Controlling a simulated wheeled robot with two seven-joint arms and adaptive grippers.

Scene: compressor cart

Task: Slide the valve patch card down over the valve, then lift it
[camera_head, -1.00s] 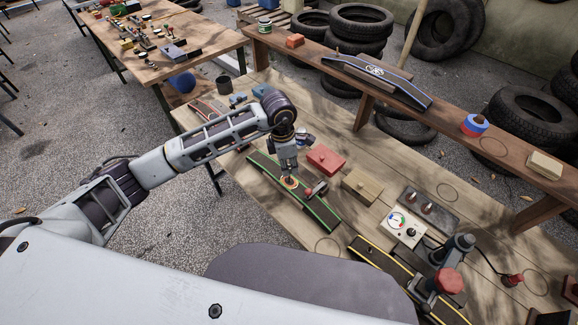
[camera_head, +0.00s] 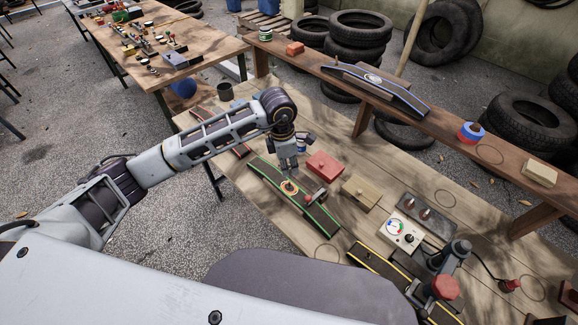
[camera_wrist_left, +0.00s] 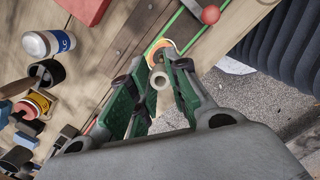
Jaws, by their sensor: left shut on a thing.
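My left gripper (camera_head: 288,172) points down over a black strip with green edges (camera_head: 322,214) on the wooden bench. In the left wrist view the gripper (camera_wrist_left: 167,72) is closed around a pale round post with a dark hole (camera_wrist_left: 162,81), which I take to be part of the valve patch card. An orange-rimmed round patch (camera_head: 289,188) lies at the fingertips on the strip, and its rim shows in the left wrist view (camera_wrist_left: 160,46). The fingers hide the valve, so I cannot tell whether the card rests on the strip.
A red-knobbed tool (camera_head: 311,197) stands close right of the fingers. A red box (camera_head: 325,164) and tan block (camera_head: 360,190) lie behind it. A gauge box (camera_head: 403,230) is further right. A raised shelf (camera_head: 450,134) runs behind.

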